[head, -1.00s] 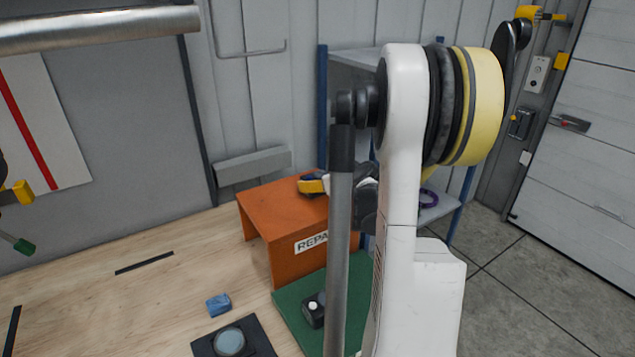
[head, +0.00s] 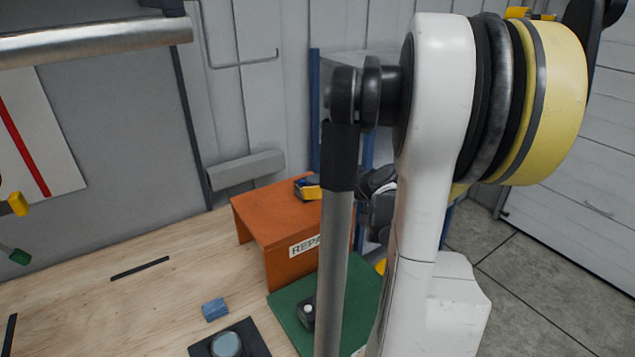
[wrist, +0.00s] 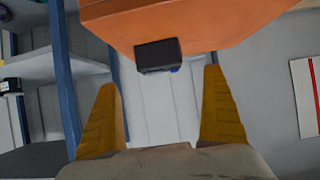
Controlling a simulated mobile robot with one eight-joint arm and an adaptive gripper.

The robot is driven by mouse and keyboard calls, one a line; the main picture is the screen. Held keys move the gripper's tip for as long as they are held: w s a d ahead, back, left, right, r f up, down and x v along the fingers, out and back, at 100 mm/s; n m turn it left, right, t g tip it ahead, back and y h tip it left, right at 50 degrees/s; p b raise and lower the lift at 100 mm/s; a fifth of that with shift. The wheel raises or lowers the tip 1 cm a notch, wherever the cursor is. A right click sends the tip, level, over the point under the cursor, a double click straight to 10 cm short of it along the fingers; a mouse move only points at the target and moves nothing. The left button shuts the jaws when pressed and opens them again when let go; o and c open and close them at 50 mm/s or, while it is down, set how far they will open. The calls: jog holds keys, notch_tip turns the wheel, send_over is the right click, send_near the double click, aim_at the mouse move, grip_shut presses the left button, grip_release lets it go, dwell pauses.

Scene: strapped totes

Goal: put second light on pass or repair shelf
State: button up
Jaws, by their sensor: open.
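A small light with yellow and dark blue-black parts (head: 307,188) rests on top of the orange repair shelf (head: 262,212), near its far right corner. In the wrist view a dark box-shaped end of it (wrist: 158,55) shows at the edge of the orange surface (wrist: 200,25). My gripper (wrist: 160,80) is open, its two yellow fingers apart with nothing between them. The light appears just beyond the fingertips, not touching them. In the head view my arm hides most of the gripper. A second dark device with a white button (head: 307,312) sits on the green mat (head: 287,303), partly hidden by my arm.
A blue block (head: 214,309) and a black pad (head: 255,335) with a round grey-blue disc (head: 227,344) lie on the wooden table (head: 130,310). A blue-posted rack (head: 314,110) stands behind the orange shelf. The table's left part is mostly clear.

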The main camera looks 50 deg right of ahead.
jog(key=shift+v, duration=1.2)
jog(key=w+a+r+n+g+y, duration=0.1)
jog(key=w+a+n+g+y, duration=0.2)
jog(key=a, duration=2.3)
jog(key=s+a+g, duration=0.1)
jog(key=s+a, duration=0.3)
jog(key=a, duration=0.3)
jog(key=s+a, duration=0.5)
jog(key=a, duration=0.3)
jog(key=shift+n+g+y, duration=0.3)
jog(key=shift+g+y, duration=0.1)
jog(key=shift+f, duration=0.1)
notch_tip(320, 180, down, 8)
jog(key=b, duration=0.8)
jog(key=shift+f, duration=0.2)
